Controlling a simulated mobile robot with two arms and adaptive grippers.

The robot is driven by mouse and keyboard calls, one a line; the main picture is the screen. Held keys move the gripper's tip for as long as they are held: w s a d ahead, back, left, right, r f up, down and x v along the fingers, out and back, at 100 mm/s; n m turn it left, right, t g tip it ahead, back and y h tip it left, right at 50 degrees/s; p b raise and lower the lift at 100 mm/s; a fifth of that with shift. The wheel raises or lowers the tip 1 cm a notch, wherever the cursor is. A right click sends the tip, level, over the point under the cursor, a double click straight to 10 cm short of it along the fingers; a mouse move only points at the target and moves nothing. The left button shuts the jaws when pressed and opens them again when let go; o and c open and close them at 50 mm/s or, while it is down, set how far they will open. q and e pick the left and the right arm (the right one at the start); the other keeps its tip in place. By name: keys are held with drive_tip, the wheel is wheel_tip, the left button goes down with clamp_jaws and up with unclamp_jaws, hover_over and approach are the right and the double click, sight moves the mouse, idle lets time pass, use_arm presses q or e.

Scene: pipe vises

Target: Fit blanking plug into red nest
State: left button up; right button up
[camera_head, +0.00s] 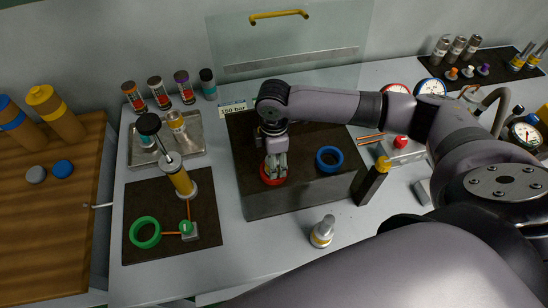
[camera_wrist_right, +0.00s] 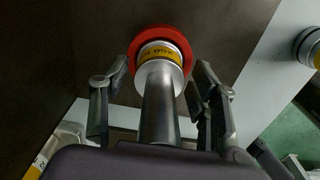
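The red nest (camera_head: 266,183) is a red ring on top of the dark block, and it also shows in the right wrist view (camera_wrist_right: 135,42). A silver blanking plug (camera_wrist_right: 159,105) with a yellow lettered band stands within the red ring, its stem pointing toward the wrist camera. How deep it sits cannot be told. My right gripper (camera_head: 275,168) is directly above the red nest. In the right wrist view its fingers (camera_wrist_right: 160,95) are open on either side of the plug, with gaps visible. My left gripper is not in view.
A blue ring (camera_head: 329,159) sits on the dark block (camera_head: 290,203) to the right. Another silver plug with a yellow band (camera_head: 322,232) stands in front. A yellow-topped dark post (camera_head: 373,180) stands beside the block. A green ring (camera_head: 145,232) lies on the left mat.

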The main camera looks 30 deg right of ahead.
drive_tip(key=shift+r, duration=0.1)
wheel_tip(320, 180, up, 12)
drive_tip(key=shift+r+b, duration=0.1)
drive_tip(key=shift+b, duration=1.05)
